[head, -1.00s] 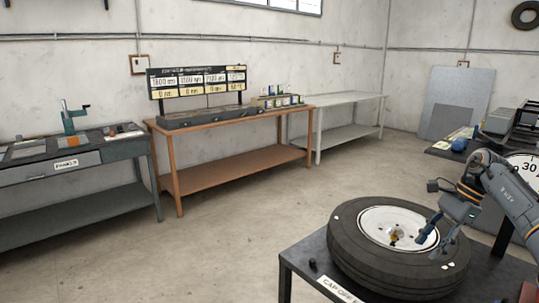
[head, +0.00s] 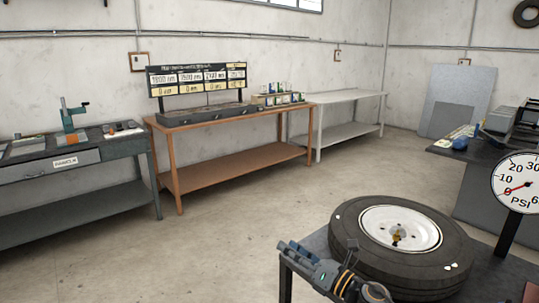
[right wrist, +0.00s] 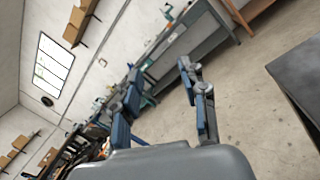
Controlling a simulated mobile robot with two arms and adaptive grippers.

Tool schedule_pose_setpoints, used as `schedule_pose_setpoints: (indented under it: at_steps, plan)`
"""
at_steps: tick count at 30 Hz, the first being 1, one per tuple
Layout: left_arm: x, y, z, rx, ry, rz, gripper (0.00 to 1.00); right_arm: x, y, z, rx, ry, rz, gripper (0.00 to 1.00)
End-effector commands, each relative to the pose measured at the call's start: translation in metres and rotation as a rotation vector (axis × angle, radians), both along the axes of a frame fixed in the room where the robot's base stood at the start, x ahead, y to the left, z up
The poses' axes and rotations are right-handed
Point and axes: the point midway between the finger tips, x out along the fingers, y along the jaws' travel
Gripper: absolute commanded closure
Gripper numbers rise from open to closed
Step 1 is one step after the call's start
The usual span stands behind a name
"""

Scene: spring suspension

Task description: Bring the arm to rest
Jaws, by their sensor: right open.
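My right gripper (head: 288,248) is low in the head view, at the left front corner of the dark tire table. Its arm comes up from the bottom edge and the gripper points left, away from the tire. In the right wrist view its two fingers (right wrist: 158,72) are spread apart with nothing between them. The tire (head: 345,245) with a white wheel (head: 375,222) lies flat on the table, to the right of the gripper and apart from its fingers. My left gripper is not in view.
A round PSI gauge (head: 517,184) stands behind the tire at the right. Along the back are a grey workbench (head: 70,218), a brown bench (head: 235,168) and a pale table (head: 350,132). The floor (head: 230,225) between them and the tire table is clear.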

Motion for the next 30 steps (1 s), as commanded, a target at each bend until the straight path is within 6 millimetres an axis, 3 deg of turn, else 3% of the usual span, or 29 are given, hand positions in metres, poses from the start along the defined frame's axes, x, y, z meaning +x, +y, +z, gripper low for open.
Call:
schedule_pose_setpoints:
  at_steps: [5,8,11,15,21,30]
  plan:
    - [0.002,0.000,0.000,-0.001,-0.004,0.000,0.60,-0.029,-0.033,-0.020,0.539,0.355,-0.284,0.57]
    - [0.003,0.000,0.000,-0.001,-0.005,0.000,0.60,-0.054,-0.065,-0.049,0.828,0.574,-0.460,0.57]
    - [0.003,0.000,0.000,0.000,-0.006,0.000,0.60,-0.092,-0.097,-0.088,1.099,0.795,-0.648,0.57]
    - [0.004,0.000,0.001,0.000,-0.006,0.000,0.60,-0.169,-0.130,-0.146,1.440,1.094,-0.940,0.57]
    - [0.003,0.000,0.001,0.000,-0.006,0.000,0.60,-0.268,-0.146,-0.190,1.713,1.353,-1.269,0.57]
    - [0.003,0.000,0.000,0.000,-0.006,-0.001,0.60,-0.366,-0.148,-0.207,1.885,1.538,-1.599,0.57]
